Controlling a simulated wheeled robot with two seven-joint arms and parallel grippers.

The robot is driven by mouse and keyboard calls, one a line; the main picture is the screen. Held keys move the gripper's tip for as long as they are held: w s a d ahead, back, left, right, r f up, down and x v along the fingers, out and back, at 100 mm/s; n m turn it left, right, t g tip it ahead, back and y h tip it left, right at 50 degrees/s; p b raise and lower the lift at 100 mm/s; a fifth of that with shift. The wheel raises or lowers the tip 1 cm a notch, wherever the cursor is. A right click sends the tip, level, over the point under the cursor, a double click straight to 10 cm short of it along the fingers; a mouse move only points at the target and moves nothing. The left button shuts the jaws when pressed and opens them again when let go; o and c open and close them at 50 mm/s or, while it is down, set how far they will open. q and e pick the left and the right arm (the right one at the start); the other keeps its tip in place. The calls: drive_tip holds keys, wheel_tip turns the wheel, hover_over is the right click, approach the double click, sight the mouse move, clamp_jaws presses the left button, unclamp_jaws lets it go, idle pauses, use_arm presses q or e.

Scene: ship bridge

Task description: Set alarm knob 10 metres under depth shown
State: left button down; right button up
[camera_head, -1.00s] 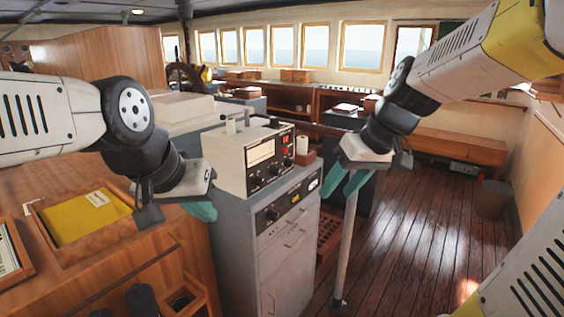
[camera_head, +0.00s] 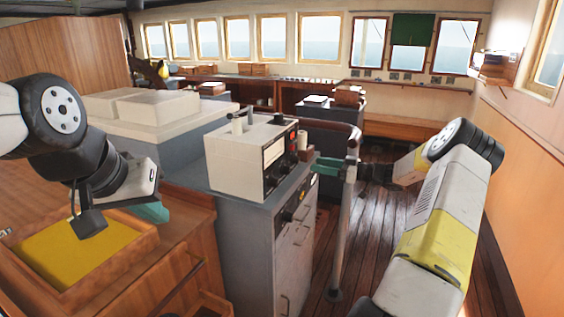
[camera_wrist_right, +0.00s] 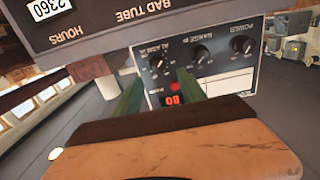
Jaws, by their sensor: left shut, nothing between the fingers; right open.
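The depth instrument is a cream box (camera_head: 235,165) with a dark front panel on a grey cabinet. In the right wrist view its panel is upside down. The alarm knob (camera_wrist_right: 158,65) is the small black knob under the alarm label, beside the range knob (camera_wrist_right: 200,54) and power knob (camera_wrist_right: 247,46). A red-lit readout (camera_wrist_right: 173,99) shows digits, too small to read surely. My right gripper (camera_wrist_right: 158,76) is open and empty, its fingers before the panel on either side of the alarm knob; contact cannot be told. My left gripper (camera_head: 152,212) is shut and empty, left of the box.
A grey cabinet (camera_head: 243,235) carries the box. A metal post (camera_head: 341,240) and rail stand close by my right gripper. The wooden floor (camera_head: 400,190) at right is open.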

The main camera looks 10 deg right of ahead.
sight(296, 160)
drive_tip(key=x, duration=0.7)
drive_tip(key=shift+w+a, duration=0.1)
drive_tip(key=shift+w, duration=0.3)
clamp_jaws()
